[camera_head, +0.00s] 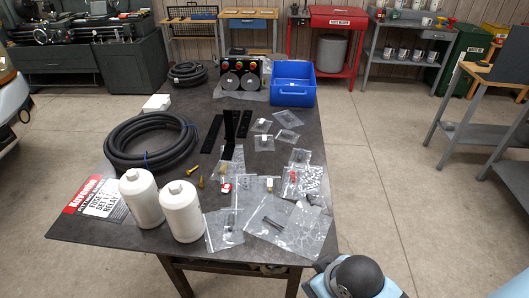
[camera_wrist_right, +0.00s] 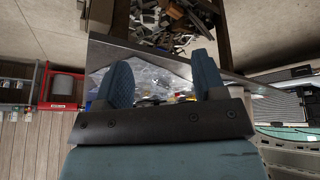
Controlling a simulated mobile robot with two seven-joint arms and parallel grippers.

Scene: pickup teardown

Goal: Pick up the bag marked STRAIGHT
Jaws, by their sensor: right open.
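Several clear zip bags lie on the dark table (camera_head: 110,235). One holds small white pieces (camera_head: 314,181), one has red parts (camera_head: 291,180), one holds thin dark rods (camera_head: 272,222), and one lies at the front left (camera_head: 224,230). Smaller bags lie further back, such as one with a dark part (camera_head: 264,143) and one near the right edge (camera_head: 288,118). No bag label is readable, so I cannot tell which is marked STRAIGHT. In the right wrist view my right gripper (camera_wrist_right: 164,80) is open and empty, with blurred bags (camera_wrist_right: 150,76) beyond its fingers. My left gripper is not seen.
Two white bottles (camera_head: 181,210) stand at the front left, with a coiled black hose (camera_head: 150,142) behind them. Black brackets (camera_head: 228,133) lie mid-table. A blue bin (camera_head: 293,84) and a control box (camera_head: 240,75) stand at the back.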

